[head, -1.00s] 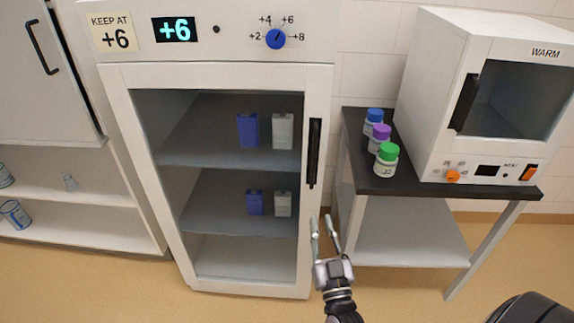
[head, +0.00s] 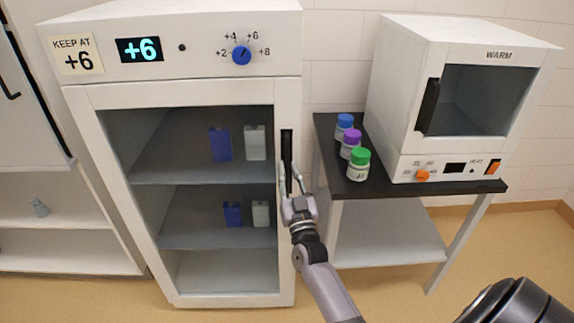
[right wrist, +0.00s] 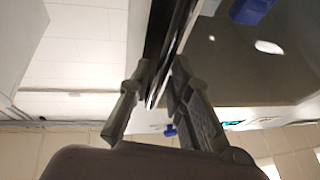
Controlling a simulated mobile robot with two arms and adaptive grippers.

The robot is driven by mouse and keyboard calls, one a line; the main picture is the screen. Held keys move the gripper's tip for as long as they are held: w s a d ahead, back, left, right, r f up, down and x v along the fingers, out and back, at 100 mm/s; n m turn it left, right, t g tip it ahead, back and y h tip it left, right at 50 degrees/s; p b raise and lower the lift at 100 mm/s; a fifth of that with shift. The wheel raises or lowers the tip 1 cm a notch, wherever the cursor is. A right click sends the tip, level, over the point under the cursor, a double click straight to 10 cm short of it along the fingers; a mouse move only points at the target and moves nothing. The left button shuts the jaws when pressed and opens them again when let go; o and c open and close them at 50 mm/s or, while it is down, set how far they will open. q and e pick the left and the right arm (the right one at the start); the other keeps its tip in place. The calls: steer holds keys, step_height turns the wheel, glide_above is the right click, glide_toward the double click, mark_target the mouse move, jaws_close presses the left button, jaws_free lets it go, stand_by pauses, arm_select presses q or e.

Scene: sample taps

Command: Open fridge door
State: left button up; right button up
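The white fridge (head: 183,95) stands left of centre with its glass-fronted door (head: 287,240) shut. A black upright handle (head: 287,142) is on the door's right side. My right gripper (head: 289,170) is at the lower part of the handle, its fingers apart, one to each side of it. In the right wrist view, the dark handle (right wrist: 158,38) runs between the fingertips (right wrist: 162,68), and I see no firm grip on it. Blue and white cartons (head: 220,144) show on the shelves behind the glass. My left gripper is not in view.
A dark-topped table (head: 400,188) to the right holds a white warmer (head: 395,95) and blue-, purple- and green-capped bottles (head: 358,166), close to the fridge's right side. A white cupboard (head: 60,240) is at the left. Floor is clear in front of the fridge.

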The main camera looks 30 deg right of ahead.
steer(key=shift+x, duration=0.9)
steer(key=shift+c, duration=0.2)
jaws_close()
